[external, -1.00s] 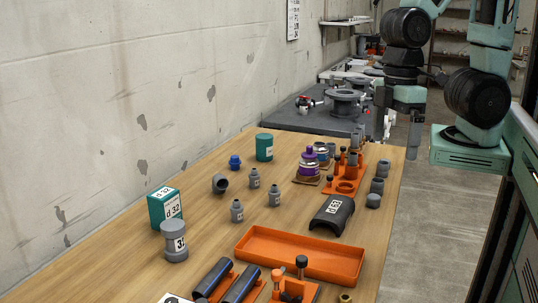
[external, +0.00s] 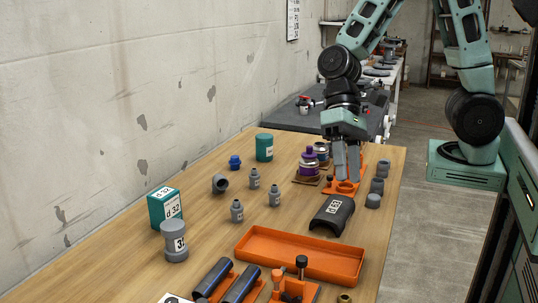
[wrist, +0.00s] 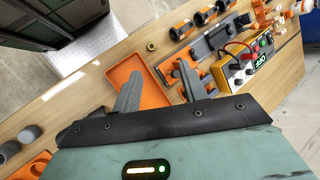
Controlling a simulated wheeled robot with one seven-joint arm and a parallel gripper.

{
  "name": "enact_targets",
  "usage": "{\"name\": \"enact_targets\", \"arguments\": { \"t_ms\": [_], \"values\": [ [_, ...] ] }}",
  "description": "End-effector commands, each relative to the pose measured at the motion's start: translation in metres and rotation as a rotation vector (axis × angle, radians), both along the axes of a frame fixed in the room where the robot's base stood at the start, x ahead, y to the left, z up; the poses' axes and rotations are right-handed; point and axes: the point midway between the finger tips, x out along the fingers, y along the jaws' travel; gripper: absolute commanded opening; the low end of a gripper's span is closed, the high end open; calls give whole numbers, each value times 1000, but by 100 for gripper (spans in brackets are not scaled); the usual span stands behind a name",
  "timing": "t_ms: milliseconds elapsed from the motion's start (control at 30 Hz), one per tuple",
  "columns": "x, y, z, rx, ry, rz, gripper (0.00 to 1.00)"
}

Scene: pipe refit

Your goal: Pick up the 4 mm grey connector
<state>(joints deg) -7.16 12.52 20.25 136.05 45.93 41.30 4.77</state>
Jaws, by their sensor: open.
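Three small grey connectors with white labels stand on the wooden table in the external view: one at the back (external: 254,178), one at the front left (external: 237,212) and one to the right (external: 274,196). Their label text is too small to read, so I cannot tell which is 4 mm. My gripper (external: 347,176) is open and empty, pointing down over the orange rack area, right of these connectors and apart from them. In the wrist view its two fingers (wrist: 158,82) are spread. None of the three connectors is clearly visible there.
An orange tray (external: 266,255), a black d 63 half-shell (external: 333,215) and grey fittings (external: 376,186) lie around.

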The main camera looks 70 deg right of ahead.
Motion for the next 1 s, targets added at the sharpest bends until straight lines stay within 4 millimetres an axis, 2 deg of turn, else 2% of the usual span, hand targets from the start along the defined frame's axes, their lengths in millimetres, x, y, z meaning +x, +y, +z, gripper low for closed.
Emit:
{"name": "enact_targets", "arguments": {
  "t_ms": [33,133,233,300,400,500,600,700,1000],
  "values": [
    [26,3,-19,56,83,-161,43],
    [81,5,-37,176,230,-472,43],
    [143,-8,-59,307,371,-782,43],
    [185,-26,-75,399,456,-987,43],
    [236,-59,-97,520,554,-1236,43],
    [271,-90,-114,614,622,-1415,43],
    [290,-110,-124,672,658,-1520,43],
    [297,-119,-131,695,672,-1562,43],
    [298,-119,-162,696,674,-1563,43]
  ]
}}
